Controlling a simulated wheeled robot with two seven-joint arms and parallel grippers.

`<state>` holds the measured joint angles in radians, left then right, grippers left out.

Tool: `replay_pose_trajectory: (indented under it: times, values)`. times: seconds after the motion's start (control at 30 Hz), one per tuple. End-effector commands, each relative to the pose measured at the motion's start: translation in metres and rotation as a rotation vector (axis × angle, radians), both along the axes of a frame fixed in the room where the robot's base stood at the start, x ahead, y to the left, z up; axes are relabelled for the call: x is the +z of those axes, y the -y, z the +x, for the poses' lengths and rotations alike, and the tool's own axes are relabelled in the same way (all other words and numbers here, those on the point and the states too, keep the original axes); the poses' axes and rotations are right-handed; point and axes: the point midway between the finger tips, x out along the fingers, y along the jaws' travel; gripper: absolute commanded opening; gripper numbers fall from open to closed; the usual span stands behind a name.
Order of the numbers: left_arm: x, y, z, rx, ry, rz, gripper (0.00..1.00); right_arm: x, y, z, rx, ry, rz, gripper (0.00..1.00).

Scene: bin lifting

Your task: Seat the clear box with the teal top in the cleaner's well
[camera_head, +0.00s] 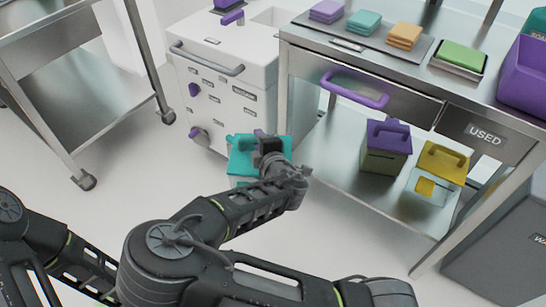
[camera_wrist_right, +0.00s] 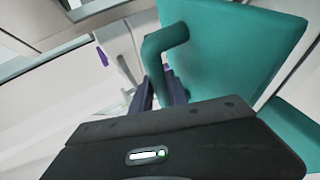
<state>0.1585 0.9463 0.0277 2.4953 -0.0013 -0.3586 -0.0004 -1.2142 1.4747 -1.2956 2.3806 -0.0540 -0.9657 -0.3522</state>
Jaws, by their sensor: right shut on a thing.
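The clear box with the teal top (camera_head: 241,160) hangs in front of the white cleaner (camera_head: 225,75), partly hidden by my right arm. My right gripper (camera_head: 268,143) is at the box's top. In the right wrist view, the teal top (camera_wrist_right: 240,45) fills the upper right, and the right gripper's dark fingers (camera_wrist_right: 160,88) are shut on its teal handle (camera_wrist_right: 163,42). The clear body is mostly hidden. The cleaner has a recess in its top (camera_head: 280,15), cut off by the frame's edge. My left arm shows at the lower left; its gripper is out of view.
A steel table (camera_head: 400,72) right of the cleaner holds folded cloths and a purple bin (camera_head: 526,75). A purple-topped box (camera_head: 385,148) and a yellow-topped box (camera_head: 438,172) stand on its lower shelf. A wheeled steel cart (camera_head: 45,45) stands left, with open floor between.

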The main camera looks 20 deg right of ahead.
Motion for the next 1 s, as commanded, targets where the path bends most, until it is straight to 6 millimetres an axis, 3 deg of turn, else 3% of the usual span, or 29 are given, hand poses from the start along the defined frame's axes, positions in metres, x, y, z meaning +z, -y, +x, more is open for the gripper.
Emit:
replay_pose_trajectory:
  times: [0.03, 0.1, 0.5, 0.7, 1.0]
  values:
    - [0.015, 0.000, 0.000, 0.000, 0.000, 0.000, 0.41, 0.025, 0.000, 0.005, 0.015, 0.007, 0.001, 0.00]
    - [0.029, 0.000, 0.000, 0.000, 0.000, 0.000, 0.41, 0.048, -0.001, 0.009, 0.035, 0.007, -0.005, 0.00]
    - [0.124, 0.000, 0.000, 0.000, 0.000, -0.001, 0.41, 0.145, 0.005, 0.012, 0.058, 0.004, -0.017, 0.00]
    - [0.160, 0.001, 0.000, 0.001, 0.000, -0.001, 0.41, 0.171, 0.007, 0.008, 0.055, 0.004, -0.018, 0.00]
    - [0.166, 0.001, 0.000, 0.001, -0.001, -0.001, 0.41, 0.174, 0.006, 0.007, 0.055, 0.005, -0.018, 0.00]
